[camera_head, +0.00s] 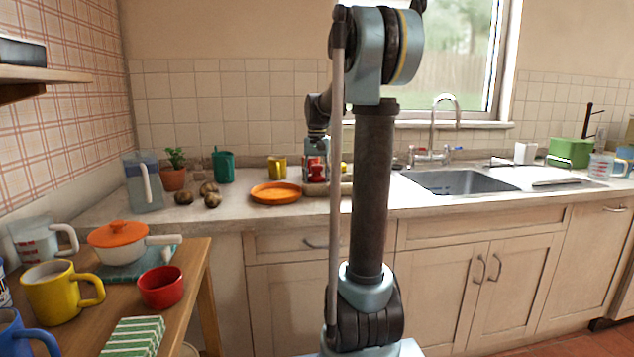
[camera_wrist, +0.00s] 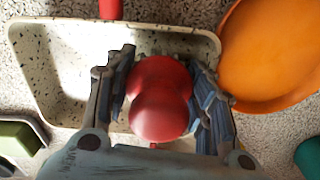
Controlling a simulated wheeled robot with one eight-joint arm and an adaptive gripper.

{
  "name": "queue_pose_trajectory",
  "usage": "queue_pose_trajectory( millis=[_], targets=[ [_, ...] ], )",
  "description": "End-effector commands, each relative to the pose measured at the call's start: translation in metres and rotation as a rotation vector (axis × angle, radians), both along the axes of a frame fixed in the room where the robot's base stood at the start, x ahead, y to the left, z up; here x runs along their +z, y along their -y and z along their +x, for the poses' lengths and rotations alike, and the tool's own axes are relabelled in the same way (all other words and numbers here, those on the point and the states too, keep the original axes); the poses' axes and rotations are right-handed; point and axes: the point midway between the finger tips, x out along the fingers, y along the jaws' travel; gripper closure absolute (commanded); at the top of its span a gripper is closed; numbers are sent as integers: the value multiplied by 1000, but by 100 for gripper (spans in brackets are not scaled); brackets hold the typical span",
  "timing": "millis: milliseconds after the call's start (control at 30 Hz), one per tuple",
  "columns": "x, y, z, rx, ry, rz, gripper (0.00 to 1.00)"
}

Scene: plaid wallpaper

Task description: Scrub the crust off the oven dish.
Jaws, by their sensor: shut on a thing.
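The oven dish is a cream rectangular dish with dark specks over its inside and a pale rim (camera_wrist: 30,75). It lies on the counter in the wrist view; in the head view only a low strip of it shows beside my arm. My gripper (camera_wrist: 160,95) is over the right part of the dish, its fingers shut on a red, rounded, two-lobed tool (camera_wrist: 160,98). In the head view my gripper (camera_head: 316,172) is low over the counter. The tool's underside is hidden, so I cannot tell whether it touches the dish.
An orange plate (camera_head: 275,193) is close beside the dish. A red bar (camera_wrist: 110,8) shows at the dish's edge. The sink (camera_head: 465,182) is to the right.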

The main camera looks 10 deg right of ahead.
Motion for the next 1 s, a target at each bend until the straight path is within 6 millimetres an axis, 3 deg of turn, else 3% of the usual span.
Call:
queue_pose_trajectory(
  millis=[667, 1000],
  targets=[
    [-6, 2, 0, -2, 0, 0, 69],
    [-6, 23, -2, -5, 0, 0, 69]
  ],
)
